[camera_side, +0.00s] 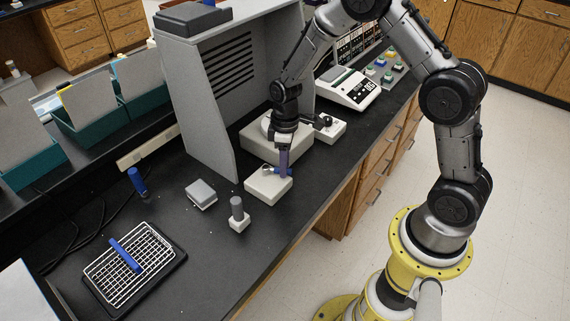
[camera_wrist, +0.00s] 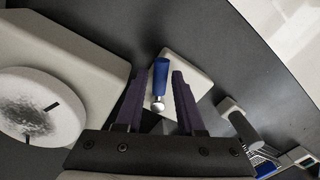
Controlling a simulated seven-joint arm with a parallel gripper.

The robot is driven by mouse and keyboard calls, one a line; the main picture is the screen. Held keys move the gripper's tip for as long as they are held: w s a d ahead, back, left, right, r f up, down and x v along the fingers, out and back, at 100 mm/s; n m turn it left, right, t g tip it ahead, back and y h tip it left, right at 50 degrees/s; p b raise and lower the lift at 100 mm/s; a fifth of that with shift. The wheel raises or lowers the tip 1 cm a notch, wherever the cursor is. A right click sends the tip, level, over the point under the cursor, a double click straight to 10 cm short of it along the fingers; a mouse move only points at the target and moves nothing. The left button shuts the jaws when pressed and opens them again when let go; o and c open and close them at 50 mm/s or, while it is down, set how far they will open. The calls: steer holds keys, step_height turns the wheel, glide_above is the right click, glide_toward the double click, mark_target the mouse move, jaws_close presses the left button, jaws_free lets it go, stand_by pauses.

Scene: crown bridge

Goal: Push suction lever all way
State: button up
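The suction lever (camera_wrist: 160,76) has a blue handle and a shiny white ball at one end. It sits on a small white box (camera_wrist: 189,70), which also stands on the bench in the side view (camera_side: 268,190). My gripper (camera_wrist: 159,78) has two purple fingers, spread apart with a gap on either side of the lever. In the wrist view the lever appears between the fingers, and nothing is gripped. In the side view my gripper (camera_side: 284,173) points down over the box's right side and partly hides the blue handle.
A larger pale box with a round, dark-smudged disc (camera_wrist: 40,107) stands close behind. A grey-topped peg (camera_side: 238,214) and a small grey block (camera_side: 201,194) are nearby. A wire rack with a blue handle (camera_side: 127,256) is at the front left. A grey partition (camera_side: 192,115) rises behind.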

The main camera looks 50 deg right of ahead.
steer(key=shift+o, duration=0.8)
step_height(320, 180, up, 14)
steer(key=shift+w+d+f, duration=0.15)
steer(key=shift+d, duration=0.25)
steer(key=s+a+r+t, duration=0.1)
steer(key=s+r+t, duration=0.1)
steer(key=s+r, duration=0.35)
steer(key=s+a+r+t, duration=0.1)
steer(key=s+r+t, duration=0.15)
steer(key=r, duration=0.65)
steer(key=s+f+m+t, duration=0.1)
steer(key=s+m, duration=0.4)
steer(key=s, duration=1)
steer(key=shift+s+a+f+m+h, duration=0.3)
steer(key=shift+a+f+h, duration=0.15)
steer(key=shift+f, duration=0.4)
